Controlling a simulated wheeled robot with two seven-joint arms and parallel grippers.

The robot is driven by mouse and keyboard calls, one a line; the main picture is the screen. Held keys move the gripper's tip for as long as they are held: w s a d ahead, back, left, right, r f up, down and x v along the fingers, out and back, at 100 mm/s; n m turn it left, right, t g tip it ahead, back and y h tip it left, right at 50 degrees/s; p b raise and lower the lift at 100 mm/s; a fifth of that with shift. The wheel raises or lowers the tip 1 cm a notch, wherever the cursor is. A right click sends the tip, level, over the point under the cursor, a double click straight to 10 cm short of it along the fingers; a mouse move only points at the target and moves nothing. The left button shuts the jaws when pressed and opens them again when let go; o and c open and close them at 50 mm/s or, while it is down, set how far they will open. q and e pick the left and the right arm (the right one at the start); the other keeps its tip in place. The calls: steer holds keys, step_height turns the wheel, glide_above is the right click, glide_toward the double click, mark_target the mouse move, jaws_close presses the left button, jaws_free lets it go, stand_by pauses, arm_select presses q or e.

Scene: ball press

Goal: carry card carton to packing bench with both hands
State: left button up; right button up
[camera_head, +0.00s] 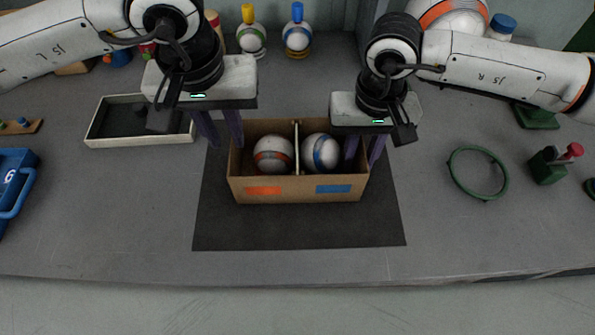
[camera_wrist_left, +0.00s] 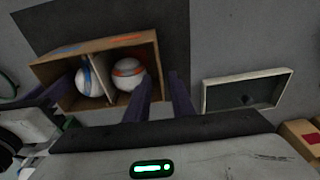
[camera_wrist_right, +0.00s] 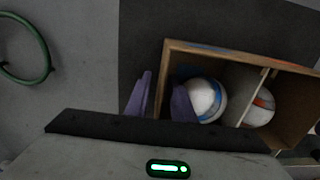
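An open card carton (camera_head: 298,197) sits on a dark mat (camera_head: 300,230), with an orange and a blue patch on its near side. A divider separates a white ball with orange bands (camera_head: 273,155) from a white ball with blue bands (camera_head: 320,152). My left gripper (camera_head: 220,142) is open at the carton's left end wall; in the left wrist view its fingers (camera_wrist_left: 164,85) lie either side of that wall. My right gripper (camera_head: 364,158) is open at the right end wall, one finger inside and one outside (camera_wrist_right: 161,82). Both grippers show gaps to the wall.
A shallow pale-rimmed tray (camera_head: 140,142) lies left of the mat. A green ring (camera_head: 453,177) and a green block with a red knob (camera_head: 547,167) are to the right. A blue container (camera_head: 12,190) is at far left. The grey tabletop is clear in front.

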arm_select(q)
step_height(320, 180, up, 2)
steer(key=shift+s+r, duration=0.15)
steer(key=shift+r, duration=0.3)
arm_select(e)
steer(key=shift+r, duration=0.35)
step_height(320, 180, up, 11)
steer(key=shift+r, duration=0.15)
arm_select(q)
steer(key=shift+s, duration=0.1)
